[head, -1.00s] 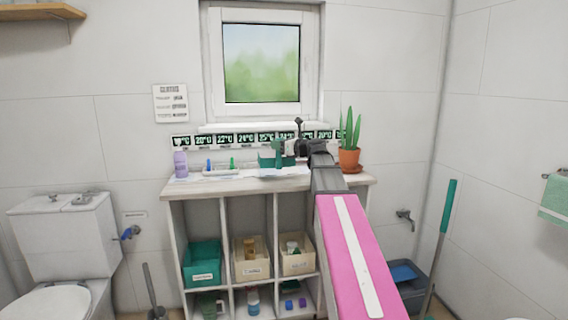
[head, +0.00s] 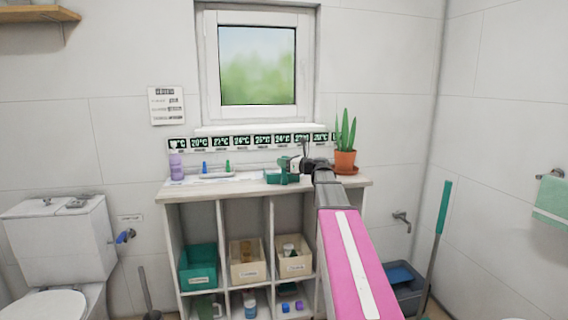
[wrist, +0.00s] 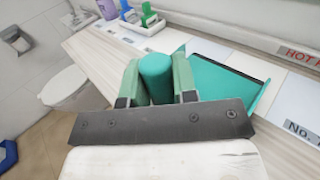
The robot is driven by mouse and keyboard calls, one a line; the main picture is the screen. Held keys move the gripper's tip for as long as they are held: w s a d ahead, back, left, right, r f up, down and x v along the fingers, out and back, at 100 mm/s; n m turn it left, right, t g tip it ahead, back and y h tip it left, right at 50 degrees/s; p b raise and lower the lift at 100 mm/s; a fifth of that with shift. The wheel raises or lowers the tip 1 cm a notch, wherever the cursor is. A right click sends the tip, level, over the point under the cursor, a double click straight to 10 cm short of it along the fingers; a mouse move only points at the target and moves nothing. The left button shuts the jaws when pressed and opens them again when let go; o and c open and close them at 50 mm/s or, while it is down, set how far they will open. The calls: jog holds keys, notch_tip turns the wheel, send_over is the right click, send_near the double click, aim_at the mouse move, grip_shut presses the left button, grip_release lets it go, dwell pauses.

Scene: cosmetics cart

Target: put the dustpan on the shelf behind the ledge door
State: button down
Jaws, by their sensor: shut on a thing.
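The teal dustpan (head: 280,179) is at the top of the white shelf unit, toward its right half. In the wrist view its flat pan (wrist: 222,82) lies beyond and right of my gripper, over the worktop. My gripper (wrist: 155,85) is shut on the thick round teal handle, with a pale green finger on each side. In the head view the gripper (head: 296,164) is small and partly hidden by my arm. I cannot tell whether the pan touches the worktop. No ledge door can be made out; the window (head: 258,65) above is closed.
The worktop (head: 215,185) holds a purple bottle (head: 177,167), a white tray with small bottles (head: 216,172) and a potted plant (head: 345,158) close right of my gripper. The cubbies below hold a teal bin (head: 198,265) and cream bins (head: 247,262).

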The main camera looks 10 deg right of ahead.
jog(key=c, duration=0.9)
grip_release()
jog(key=shift+f, duration=0.1)
jog(key=v, duration=1.2)
